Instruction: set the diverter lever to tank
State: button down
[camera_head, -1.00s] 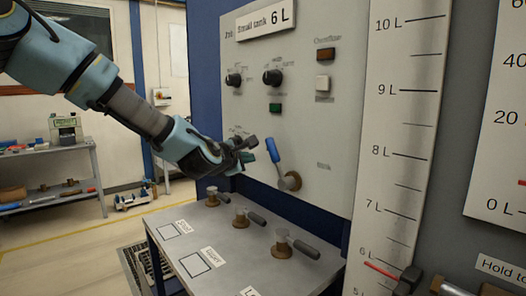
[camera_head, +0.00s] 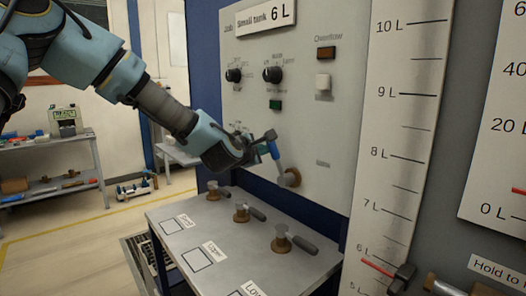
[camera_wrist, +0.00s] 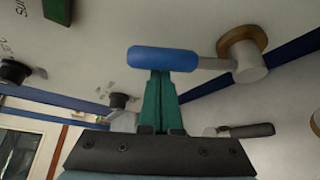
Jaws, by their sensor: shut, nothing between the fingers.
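The diverter lever has a blue handle (camera_head: 274,150) on a metal arm that leans up and left from its brown-and-grey pivot (camera_head: 289,178) on the grey panel. My gripper (camera_head: 265,150) is shut, its fingertips at the left side of the handle, hiding part of it. In the wrist view, the green fingers (camera_wrist: 160,78) are together and end right at the blue handle (camera_wrist: 164,60), seemingly touching it; the handle is not between them. The pivot (camera_wrist: 243,55) shows to the right there. A small label (camera_head: 323,163) right of the lever is too blurred to read.
Below the lever, a grey bench (camera_head: 190,222) carries several small valves with dark handles, one (camera_head: 285,238) nearest the lever. Two black knobs, one of them at the right (camera_head: 273,75), sit above. A tall level scale (camera_head: 405,120) stands to the right.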

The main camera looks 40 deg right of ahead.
aim_at(276, 151)
jog(key=shift+s, duration=0.1)
jog(key=shift+s+r+m+b, duration=0.15)
jog(key=shift+m+b, duration=0.15)
jog(key=shift+b, duration=0.3)
jog(key=shift+s+b, duration=0.15)
jog(key=shift+b, duration=0.15)
jog(key=shift+s, duration=0.1)
jog(key=s+m+b, duration=0.1)
jog(key=b, duration=0.2)
jog(key=s+m+t+h+b, duration=0.1)
jog(key=s+b, duration=0.1)
jog(key=b, duration=0.2)
jog(key=s+m+t+h+b, duration=0.1)
jog(key=m+b, duration=0.1)
jog(key=b, duration=0.2)
jog(key=shift+s+a+r, duration=0.15)
jog(key=shift+r, duration=0.2)
jog(key=shift+s+a+m+h+b, duration=0.1)
jog(key=shift+s+m+h+b, duration=1.15)
jog(key=shift+b, duration=1.85)
jog(key=shift+s+a+m+h+b, duration=0.1)
jog(key=shift+s+m+h+b, duration=0.55)
jog(key=shift+s+m+b, duration=1.8)
jog(key=shift+w+r+n+b, duration=0.1)
jog(key=shift+w+n+b, duration=0.3)
jog(key=shift+w+b, duration=0.45)
jog(key=shift+w, duration=0.2)
